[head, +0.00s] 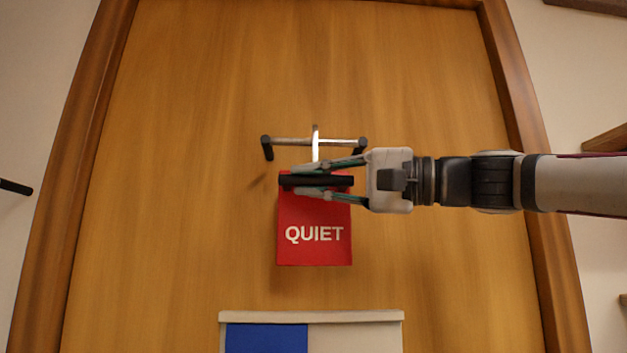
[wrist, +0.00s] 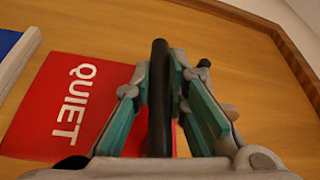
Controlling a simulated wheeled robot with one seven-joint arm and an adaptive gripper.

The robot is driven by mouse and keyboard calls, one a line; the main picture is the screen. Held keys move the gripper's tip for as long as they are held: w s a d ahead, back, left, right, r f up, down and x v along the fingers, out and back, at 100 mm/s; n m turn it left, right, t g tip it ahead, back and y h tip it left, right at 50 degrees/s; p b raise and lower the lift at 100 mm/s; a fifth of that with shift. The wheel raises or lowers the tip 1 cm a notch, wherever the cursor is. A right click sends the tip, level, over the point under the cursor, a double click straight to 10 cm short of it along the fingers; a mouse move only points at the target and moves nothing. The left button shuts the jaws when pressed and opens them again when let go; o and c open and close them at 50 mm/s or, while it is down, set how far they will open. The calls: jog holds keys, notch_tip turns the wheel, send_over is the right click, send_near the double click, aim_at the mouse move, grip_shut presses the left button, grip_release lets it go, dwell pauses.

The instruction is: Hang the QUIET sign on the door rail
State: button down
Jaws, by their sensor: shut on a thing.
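The red QUIET sign (head: 314,248) hangs face-on in front of the wooden door, with a black bar (head: 316,181) along its top edge. My gripper (head: 318,180) comes in from the right and is shut on that black bar. The wrist view also shows the red sign (wrist: 70,100) and the black bar (wrist: 160,95) between my fingers. The door rail (head: 290,141) is a pale metal bar with black ends, just above the sign in the head view. The sign appears apart from the rail, though the depth between them is hard to tell.
The wooden door (head: 190,200) fills the background inside a darker frame (head: 75,150). A pale-edged panel (head: 311,317) with a blue part (head: 267,338) is below the sign. A dark rod (head: 15,187) sticks in at the far left.

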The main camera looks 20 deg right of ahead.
jog(key=c, duration=1.5)
grip_release()
jog(key=v, duration=1.2)
jog(key=s+a+f+n+g+h+p, duration=0.1)
jog(key=s+a+f+g+h, duration=0.15)
jog(key=f, duration=0.45)
jog(key=s+a+f+n+g+h+p, duration=0.1)
jog(key=a+f+h, duration=0.1)
jog(key=a+f, duration=0.35)
jog(key=s+a+f+n+g+h+p, duration=0.1)
jog(key=s+a+f+h, duration=0.15)
jog(key=f, duration=0.65)
jog(key=s+d+f+g+h, duration=0.1)
jog(key=s+f+h, duration=0.1)
jog(key=f, duration=0.4)
jog(key=s+d+f+n+g+h+p, duration=0.1)
jog(key=s+f+h, duration=0.1)
jog(key=f, duration=0.3)
jog(key=s+d+f+n+g+h+p, duration=0.1)
jog(key=s+f+g+h, duration=0.1)
jog(key=f, duration=0.4)
jog(key=shift+s+d+f+h, duration=0.2)
jog(key=shift+s+h, duration=0.1)
jog(key=shift+h, duration=0.1)
jog(key=shift+s+d+f+h, duration=0.1)
jog(key=shift+s+f+h, duration=0.05)
jog(key=shift+s+h, duration=0.2)
